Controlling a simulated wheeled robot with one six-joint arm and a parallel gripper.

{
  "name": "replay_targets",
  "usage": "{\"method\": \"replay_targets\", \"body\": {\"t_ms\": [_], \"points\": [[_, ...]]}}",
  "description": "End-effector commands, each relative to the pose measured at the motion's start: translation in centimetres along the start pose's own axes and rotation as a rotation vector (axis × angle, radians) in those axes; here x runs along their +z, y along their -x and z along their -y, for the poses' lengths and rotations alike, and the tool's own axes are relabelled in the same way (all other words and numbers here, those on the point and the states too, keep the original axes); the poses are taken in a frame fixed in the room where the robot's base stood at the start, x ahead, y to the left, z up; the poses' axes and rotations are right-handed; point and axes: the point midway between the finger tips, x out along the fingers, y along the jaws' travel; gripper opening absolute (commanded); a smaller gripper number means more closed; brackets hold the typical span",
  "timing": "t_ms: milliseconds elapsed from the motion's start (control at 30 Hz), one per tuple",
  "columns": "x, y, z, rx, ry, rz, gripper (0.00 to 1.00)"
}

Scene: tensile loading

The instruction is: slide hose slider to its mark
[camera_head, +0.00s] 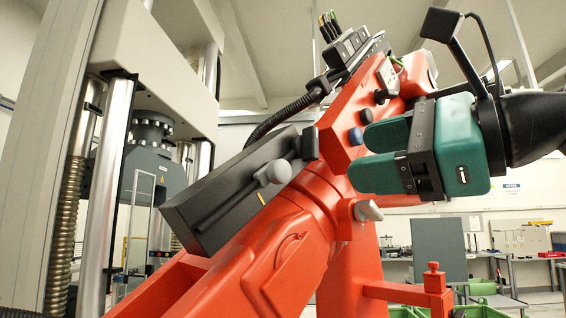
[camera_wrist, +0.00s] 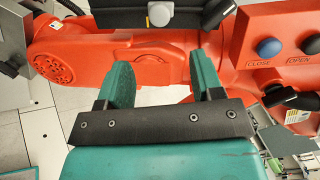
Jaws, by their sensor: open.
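A dark grey box (camera_head: 215,205) with a long slot lies tilted along the orange machine arm in the head view. A light grey knob (camera_head: 273,172), apparently the hose slider's handle, sits near the slot's upper right end. The same knob seems to show at the top of the wrist view (camera_wrist: 160,14). A small yellow line (camera_head: 265,197) on the box may be the mark. My teal gripper (camera_head: 362,157) is open and empty, to the right of the knob and apart from it. Its two fingers also show in the wrist view (camera_wrist: 160,66), with the knob beyond them.
The orange machine arm (camera_head: 285,255) fills the middle. A blue button (camera_wrist: 268,47) labelled CLOSE and a black one labelled OPEN are right of my fingers. A ribbed black hose (camera_head: 280,118) runs above the box. A grey handle (camera_head: 367,210) sticks out below my gripper. A testing frame stands left.

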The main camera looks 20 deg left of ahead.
Motion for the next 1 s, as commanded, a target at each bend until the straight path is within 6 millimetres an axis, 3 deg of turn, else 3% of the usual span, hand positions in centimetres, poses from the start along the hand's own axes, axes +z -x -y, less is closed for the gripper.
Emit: {"method": "replay_targets", "body": {"t_ms": [300, 500, 700, 1000], "points": [[0.3, -7.6, 0.1, 0.007, -0.001, -0.001, 0.60], [0.2, -11.2, 0.1, 0.005, 0.001, -0.002, 0.60], [0.0, -13.0, 0.0, 0.003, 0.001, -0.002, 0.60], [-0.1, -13.2, -0.1, 0.001, 0.002, -0.003, 0.60]]}}
